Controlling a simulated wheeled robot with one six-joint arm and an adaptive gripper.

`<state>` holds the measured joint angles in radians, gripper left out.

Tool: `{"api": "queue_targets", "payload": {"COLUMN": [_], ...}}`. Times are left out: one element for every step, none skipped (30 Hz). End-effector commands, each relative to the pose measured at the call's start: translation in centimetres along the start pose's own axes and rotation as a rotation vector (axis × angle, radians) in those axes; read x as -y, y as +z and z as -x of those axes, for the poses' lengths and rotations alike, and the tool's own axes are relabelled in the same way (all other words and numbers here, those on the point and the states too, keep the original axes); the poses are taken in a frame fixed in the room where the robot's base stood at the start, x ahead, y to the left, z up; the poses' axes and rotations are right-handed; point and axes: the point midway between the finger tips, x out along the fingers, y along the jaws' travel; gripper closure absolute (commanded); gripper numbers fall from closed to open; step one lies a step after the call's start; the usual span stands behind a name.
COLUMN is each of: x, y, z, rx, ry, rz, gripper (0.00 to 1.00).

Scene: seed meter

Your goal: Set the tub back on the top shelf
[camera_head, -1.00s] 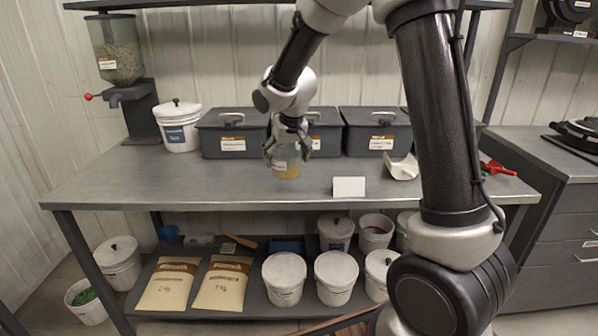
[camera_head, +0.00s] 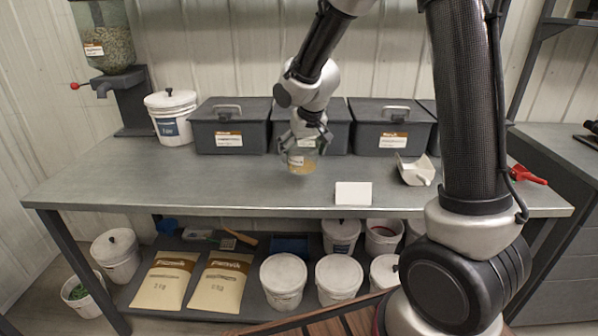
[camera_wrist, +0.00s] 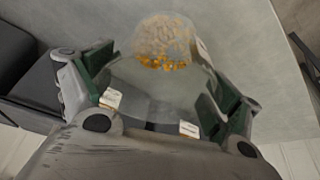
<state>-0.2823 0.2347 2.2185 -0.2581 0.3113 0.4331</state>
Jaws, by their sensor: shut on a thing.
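A small clear tub (camera_head: 301,162) with yellow-orange contents and a pale label is in my gripper (camera_head: 303,143), in front of the dark lidded boxes. In the wrist view my gripper (camera_wrist: 160,90) has its fingers on both sides of the tub (camera_wrist: 165,45), with the yellow contents showing inside it. In the head view the tub is over the grey bench top (camera_head: 120,180); I cannot tell whether its base touches the bench.
Dark lidded boxes (camera_head: 228,122) stand along the back of the bench, with a white bucket (camera_head: 171,117) and a seed dispenser (camera_head: 107,45) at left. A white card (camera_head: 353,193), a scoop (camera_head: 415,171) and a red-handled tool (camera_head: 527,175) lie to the right. The front left bench is clear.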

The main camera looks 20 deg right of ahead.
Motion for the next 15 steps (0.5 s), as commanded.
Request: {"api": "queue_targets", "payload": {"x": [0.0,0.0,0.0,-0.1,0.0,0.0,0.0,0.0,-0.1,-0.2,-0.2,-0.2,-0.1,-0.1,-0.1], "y": [0.5,0.6,0.7,0.8,0.8,1.0,1.2,1.4,1.5,1.6,1.7,1.8,1.9,2.1,2.1], "z": [-0.8,-1.2,-1.5,-1.7,-2.0,-2.4,-2.8,-3.3,-3.6,-3.9,-4.1,-4.5,-4.7,-4.9,-5.1], "rx": [0.004,0.003,0.001,0.001,0.0,0.002,0.003,0.003,0.001,0.0,0.0,0.0,0.0,0.0,0.0], "ry": [0.0,0.0,0.001,0.001,0.001,0.001,0.001,-0.001,0.003,0.004,0.005,0.005,0.004,0.003,0.001], "rz": [-0.001,0.0,-0.001,0.0,0.0,-0.001,0.0,-0.001,-0.001,0.0,0.0,0.0,0.0,0.0,0.0], "gripper": [0.34,0.34,0.34,0.34,0.34,0.34,0.34,0.34,0.34,0.34,0.34,0.34,0.34,0.34,0.34]}}
